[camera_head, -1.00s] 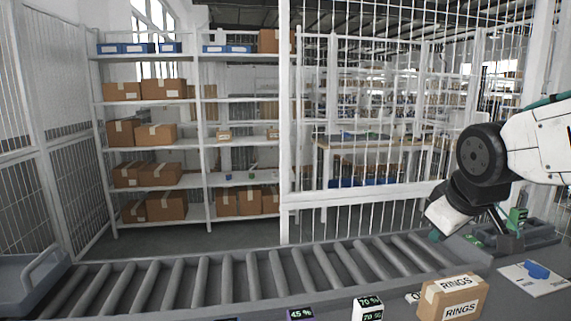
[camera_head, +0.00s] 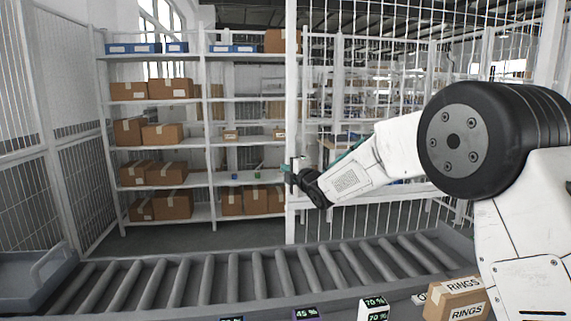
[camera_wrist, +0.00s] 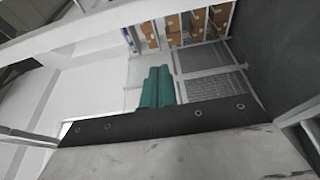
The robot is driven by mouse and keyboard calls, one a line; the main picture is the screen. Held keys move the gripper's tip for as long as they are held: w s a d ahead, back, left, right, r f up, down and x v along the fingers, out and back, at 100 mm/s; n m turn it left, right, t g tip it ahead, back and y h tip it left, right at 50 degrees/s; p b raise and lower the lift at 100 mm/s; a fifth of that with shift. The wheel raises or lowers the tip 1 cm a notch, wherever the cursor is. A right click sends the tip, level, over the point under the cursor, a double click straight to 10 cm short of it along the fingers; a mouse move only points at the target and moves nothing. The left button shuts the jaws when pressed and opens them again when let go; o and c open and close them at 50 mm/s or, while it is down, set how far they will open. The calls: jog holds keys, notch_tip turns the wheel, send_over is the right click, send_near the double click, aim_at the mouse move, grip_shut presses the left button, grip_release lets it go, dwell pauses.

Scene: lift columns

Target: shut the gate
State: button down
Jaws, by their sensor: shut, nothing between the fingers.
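The gate (camera_head: 291,100) is a white frame with wire mesh. Its left upright stands in the middle of the head view, with a clear opening left of it towards the shelves. My gripper (camera_head: 288,175) is at that upright, about mid-height, reached in from the right. In the wrist view my gripper's teal fingers (camera_wrist: 159,87) are together, with nothing seen between them. A pale bar crosses the top of the wrist view. Whether the fingers touch the upright I cannot tell. My arm hides part of the gate's mesh and crossbar.
A roller conveyor (camera_head: 230,277) runs across the front, below the gate. White shelves (camera_head: 205,140) with cardboard boxes stand behind the opening. A mesh fence (camera_head: 55,150) stands at left. A grey tray (camera_head: 35,280) and a RINGS box (camera_head: 455,300) are near the front.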

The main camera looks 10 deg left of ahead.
jog(key=w+a, duration=0.1)
jog(key=w, duration=0.7)
jog(key=shift+w+a, duration=0.15)
jog(key=shift+w, duration=0.1)
